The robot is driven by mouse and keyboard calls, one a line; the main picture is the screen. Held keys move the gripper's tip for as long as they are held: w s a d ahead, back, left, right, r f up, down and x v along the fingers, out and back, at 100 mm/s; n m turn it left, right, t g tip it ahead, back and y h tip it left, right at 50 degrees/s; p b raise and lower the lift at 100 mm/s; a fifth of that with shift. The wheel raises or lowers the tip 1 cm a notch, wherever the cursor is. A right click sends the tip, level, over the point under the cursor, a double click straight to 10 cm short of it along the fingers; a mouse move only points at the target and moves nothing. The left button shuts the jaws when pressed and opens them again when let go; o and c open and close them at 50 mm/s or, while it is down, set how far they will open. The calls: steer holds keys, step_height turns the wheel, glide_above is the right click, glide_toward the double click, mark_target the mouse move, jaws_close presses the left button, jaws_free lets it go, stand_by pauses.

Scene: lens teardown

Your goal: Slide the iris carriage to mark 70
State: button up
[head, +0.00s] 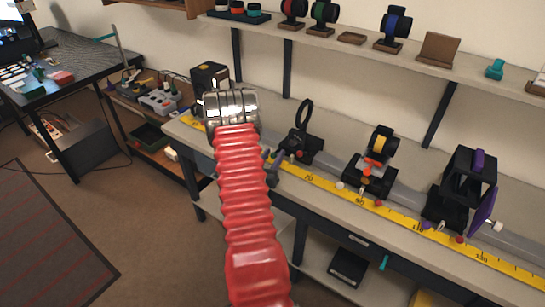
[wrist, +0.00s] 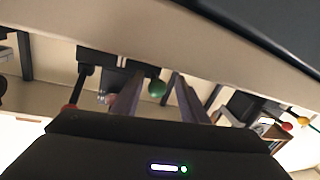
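A black carriage with an upright dark ring (head: 304,114), which looks like the iris carriage, sits on the rail in the head view. It stands a little left of the 70 mark on the yellow scale (head: 318,182). My red arm reaches over the bench to its left, and its shiny wrist hides part of the rail. In the wrist view, the two fingers of my gripper (wrist: 157,80) are apart. A green ball (wrist: 157,88) shows between them, beyond or near the tips; contact cannot be told. A black mount (wrist: 100,62) is behind it.
Right along the rail are a carriage with a yellow lens (head: 381,139) and a black frame with a purple panel (head: 483,214). A black box (head: 209,76) stands at the left end. A shelf (head: 340,42) with several parts runs above the bench.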

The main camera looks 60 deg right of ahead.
steer(key=shift+c, duration=0.5)
jaws_close()
steer(key=shift+a, duration=0.1)
